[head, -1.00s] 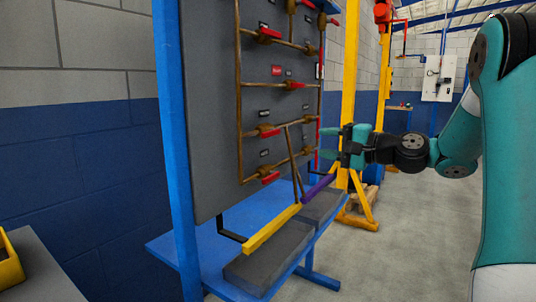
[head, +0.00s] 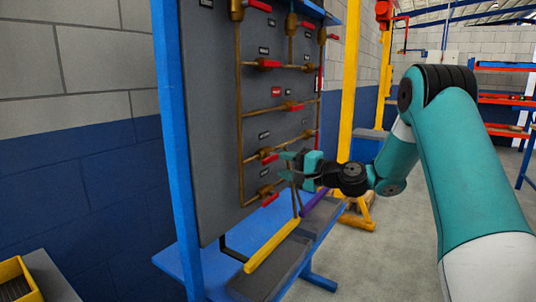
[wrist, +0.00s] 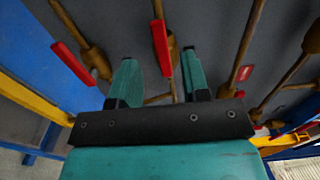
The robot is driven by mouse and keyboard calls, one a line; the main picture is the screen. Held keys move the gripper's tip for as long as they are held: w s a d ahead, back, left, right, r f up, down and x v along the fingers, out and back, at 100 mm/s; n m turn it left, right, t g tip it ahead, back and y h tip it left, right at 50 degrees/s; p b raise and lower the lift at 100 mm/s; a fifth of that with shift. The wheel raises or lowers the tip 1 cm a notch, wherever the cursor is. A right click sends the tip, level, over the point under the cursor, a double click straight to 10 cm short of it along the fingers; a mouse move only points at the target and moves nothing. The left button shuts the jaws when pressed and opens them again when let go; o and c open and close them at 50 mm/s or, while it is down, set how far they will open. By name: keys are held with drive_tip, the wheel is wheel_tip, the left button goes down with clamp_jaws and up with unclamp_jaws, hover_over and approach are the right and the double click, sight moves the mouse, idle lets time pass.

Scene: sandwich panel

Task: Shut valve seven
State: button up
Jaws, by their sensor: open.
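The grey panel (head: 215,130) carries brass pipes and several valves with red handles. The number labels are too small to read, so I cannot tell which valve is seven. My gripper (head: 285,165) is in front of the lower part of the panel, near a red-handled valve (head: 268,157). Another red handle (head: 270,200) is just below it. In the wrist view, my gripper (wrist: 158,62) is open, with a red handle (wrist: 161,46) showing between its fingers. I cannot tell whether they touch it. Another red handle (wrist: 72,62) lies left of the fingers.
A blue bench (head: 185,262) under the panel has a yellow bar (head: 270,246) and a purple bar (head: 318,200). A blue post (head: 172,130) stands at the panel's near edge. A yellow bin (head: 15,275) is at lower left.

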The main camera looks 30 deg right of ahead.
sight(269, 161)
drive_tip(key=x, duration=0.6)
drive_tip(key=shift+w+a+p, duration=0.1)
drive_tip(key=shift+p, duration=0.3)
clamp_jaws()
